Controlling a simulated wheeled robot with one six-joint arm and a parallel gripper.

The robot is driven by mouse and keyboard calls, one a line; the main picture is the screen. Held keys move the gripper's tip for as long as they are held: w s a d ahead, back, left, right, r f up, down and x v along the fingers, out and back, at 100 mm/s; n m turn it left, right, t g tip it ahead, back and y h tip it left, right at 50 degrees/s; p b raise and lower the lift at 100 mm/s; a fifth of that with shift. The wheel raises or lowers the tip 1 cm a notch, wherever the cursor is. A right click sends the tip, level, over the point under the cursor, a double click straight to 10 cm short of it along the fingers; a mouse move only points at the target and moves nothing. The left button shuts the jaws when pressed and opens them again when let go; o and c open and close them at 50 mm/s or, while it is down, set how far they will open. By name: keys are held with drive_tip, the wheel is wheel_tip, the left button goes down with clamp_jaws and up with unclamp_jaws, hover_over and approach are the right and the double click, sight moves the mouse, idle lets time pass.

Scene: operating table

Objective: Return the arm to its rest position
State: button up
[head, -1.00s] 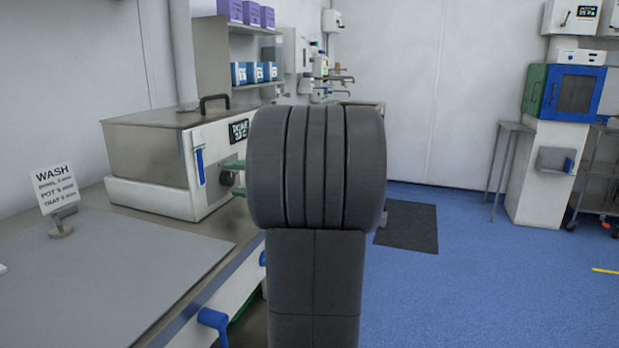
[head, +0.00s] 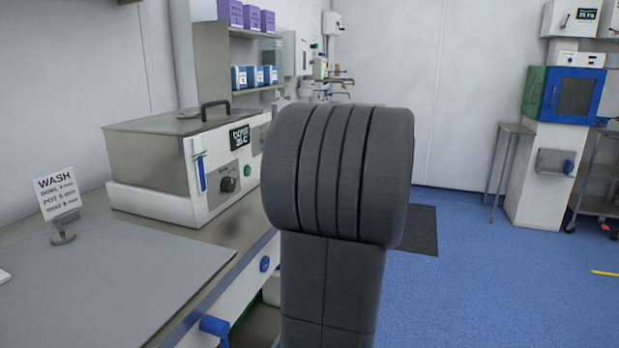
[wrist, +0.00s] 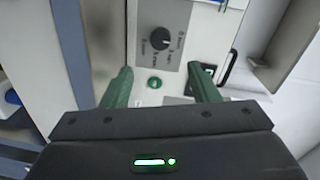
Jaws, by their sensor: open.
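My gripper (wrist: 160,93) shows in the wrist view with its two green fingers spread apart and nothing between them. Beyond the fingers is the front panel of the white and steel bath unit (head: 190,165), with a dark knob (wrist: 159,42) and a small green button (wrist: 154,83). In the head view my dark grey arm stands upright in the middle and hides part of the room behind it. My gripper does not show in the head view.
A grey mat (head: 110,285) and a WASH sign (head: 58,200) are on the counter at left. A blue handle (head: 214,325) sticks out at the counter front. Shelves with boxes (head: 255,75) stand behind. Blue floor (head: 470,280) is open at right.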

sight(233, 184)
drive_tip(key=x, duration=1.1)
drive_tip(key=shift+w+a+r+b, duration=0.2)
drive_tip(key=shift+a+r+b, duration=0.05)
drive_tip(key=shift+b, duration=0.05)
drive_tip(key=shift+d+r+m+p, duration=0.1)
drive_tip(key=shift+d+m+p, duration=0.05)
drive_tip(key=shift+m+p, duration=0.7)
drive_tip(key=m+p, duration=0.2)
drive_tip(key=p, duration=0.2)
drive_tip(key=m+p, duration=0.5)
drive_tip(key=p, duration=0.4)
drive_tip(key=shift+m+p, duration=0.35)
drive_tip(key=m+p, duration=0.2)
drive_tip(key=p, duration=0.2)
drive_tip(key=m+p, duration=0.3)
drive_tip(key=p, duration=0.1)
drive_tip(key=shift+g+y, duration=0.3)
drive_tip(key=shift+y, duration=0.1)
drive_tip(key=m+p, duration=0.3)
drive_tip(key=p, duration=0.1)
drive_tip(key=shift+f+m+p, duration=0.3)
drive_tip(key=shift+m+p, duration=0.1)
drive_tip(key=shift+p, duration=0.25)
drive_tip(key=shift+f, duration=0.1)
